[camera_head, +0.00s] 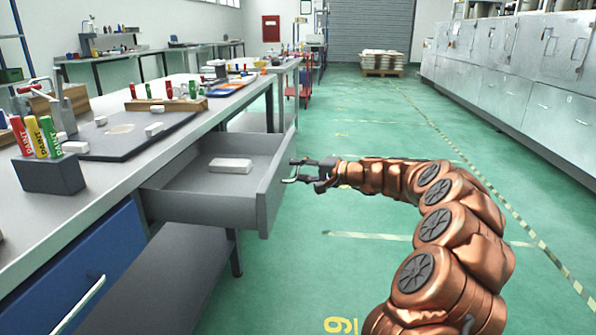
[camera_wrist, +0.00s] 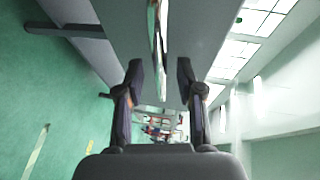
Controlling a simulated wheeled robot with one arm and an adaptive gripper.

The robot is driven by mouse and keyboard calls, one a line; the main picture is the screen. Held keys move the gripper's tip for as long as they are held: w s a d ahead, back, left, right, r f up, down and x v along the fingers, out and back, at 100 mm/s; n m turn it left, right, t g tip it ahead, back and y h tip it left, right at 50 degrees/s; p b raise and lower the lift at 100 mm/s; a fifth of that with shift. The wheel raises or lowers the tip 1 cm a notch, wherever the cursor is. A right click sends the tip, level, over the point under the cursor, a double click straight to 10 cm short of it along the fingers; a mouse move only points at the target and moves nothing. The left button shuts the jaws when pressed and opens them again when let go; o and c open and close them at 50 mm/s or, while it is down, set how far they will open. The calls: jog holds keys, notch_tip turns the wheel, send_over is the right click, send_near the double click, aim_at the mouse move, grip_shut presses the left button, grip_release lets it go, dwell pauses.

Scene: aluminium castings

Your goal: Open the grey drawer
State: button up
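The grey drawer (camera_head: 245,193) is pulled out from under the workbench, and its inside shows. A white block (camera_head: 230,166) lies in it. My gripper (camera_head: 306,171) is at the outer side of the drawer front, by its metal handle (camera_head: 291,180). In the wrist view, my gripper (camera_wrist: 160,75) has its two fingers apart. The bright handle bar (camera_wrist: 158,40) runs between them, with visible gaps to both fingers. The grey drawer front (camera_wrist: 120,25) fills the upper middle of that view.
A workbench (camera_head: 190,133) carries marker holders, a dark board and white blocks. A blue drawer front (camera_head: 85,265) with a handle is nearer, at the lower left. Steel cabinets (camera_head: 520,85) line the right wall. The green floor (camera_head: 300,260) beyond the drawer is clear.

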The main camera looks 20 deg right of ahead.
jog(key=v, duration=1.1)
jog(key=shift+s+r, duration=0.1)
jog(key=s+a+r+n+g+p, duration=0.2)
jog(key=s+a+r+p, duration=0.15)
jog(key=a, duration=0.35)
jog(key=s+a+r+n+g+y+p, duration=0.1)
jog(key=s+a+r+n+g+p, duration=0.15)
jog(key=a+r+p, duration=0.4)
jog(key=s+a+r+n+g+p, duration=0.1)
jog(key=s+a+r+g+p, duration=0.15)
jog(key=a, duration=0.55)
jog(key=s+a+r+n+g+h+p, duration=0.2)
jog(key=s+a+r+n+g+p, duration=0.15)
jog(key=s+a+p, duration=0.75)
jog(key=s+d+r+g+h+p, duration=0.1)
jog(key=s+d+r+h+p, duration=0.1)
jog(key=s+p, duration=0.3)
jog(key=s+d+r+g+h+p, duration=0.2)
jog(key=s+d+h+p, duration=0.1)
jog(key=s, duration=0.8)
jog(key=s+d+r+n+g+h+p, duration=0.1)
jog(key=s+d+r+h+p, duration=0.2)
jog(key=s+p, duration=0.3)
jog(key=shift+s+d+p, duration=0.3)
jog(key=shift+s+d, duration=0.55)
jog(key=shift+s, duration=0.35)
